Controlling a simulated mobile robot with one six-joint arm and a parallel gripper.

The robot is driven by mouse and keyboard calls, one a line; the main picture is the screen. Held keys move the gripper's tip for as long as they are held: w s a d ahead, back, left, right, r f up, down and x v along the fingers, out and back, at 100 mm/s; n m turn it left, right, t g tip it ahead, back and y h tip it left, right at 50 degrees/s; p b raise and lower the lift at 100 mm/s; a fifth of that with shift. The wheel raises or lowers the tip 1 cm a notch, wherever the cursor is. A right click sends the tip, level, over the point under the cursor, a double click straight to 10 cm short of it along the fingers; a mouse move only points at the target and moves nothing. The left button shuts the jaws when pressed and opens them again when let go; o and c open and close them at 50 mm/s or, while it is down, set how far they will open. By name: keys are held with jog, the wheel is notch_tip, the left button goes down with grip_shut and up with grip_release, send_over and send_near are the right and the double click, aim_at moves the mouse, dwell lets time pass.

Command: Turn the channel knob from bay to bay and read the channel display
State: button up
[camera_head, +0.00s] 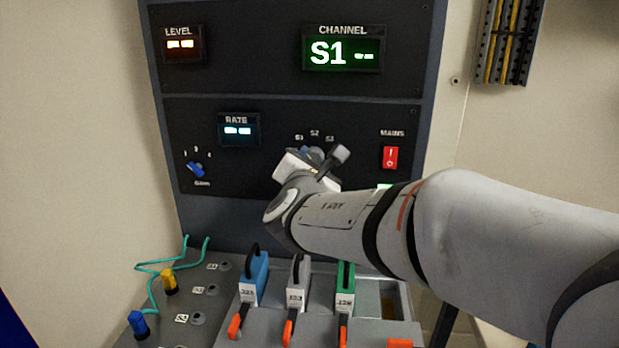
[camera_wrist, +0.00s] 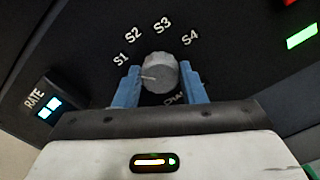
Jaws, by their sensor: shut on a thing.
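The channel knob (camera_wrist: 160,73) is a grey round dial in the wrist view, with a white pointer line at its left side, towards the S1 mark. Marks S1 to S4 arc above it. My gripper (camera_wrist: 161,84) has its blue fingers on either side of the knob, shut on it. In the head view my gripper (camera_head: 318,158) is at the panel below the marks and mostly hides the knob.
The panel also bears a level display (camera_head: 180,44), a rate display (camera_head: 237,130), a blue gain knob (camera_head: 196,169) and a red mains switch (camera_head: 390,157). Below stand blue (camera_head: 252,280), grey (camera_head: 298,285) and green (camera_head: 345,288) handled modules, and plugs with teal cables (camera_head: 150,268).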

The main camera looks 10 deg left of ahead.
jog(key=shift+m, duration=0.3)
jog(key=o, duration=1)
jog(key=s+b, duration=0.1)
jog(key=s, duration=0.6)
jog(key=shift+s+d, duration=0.2)
jog(key=shift+s, duration=0.2)
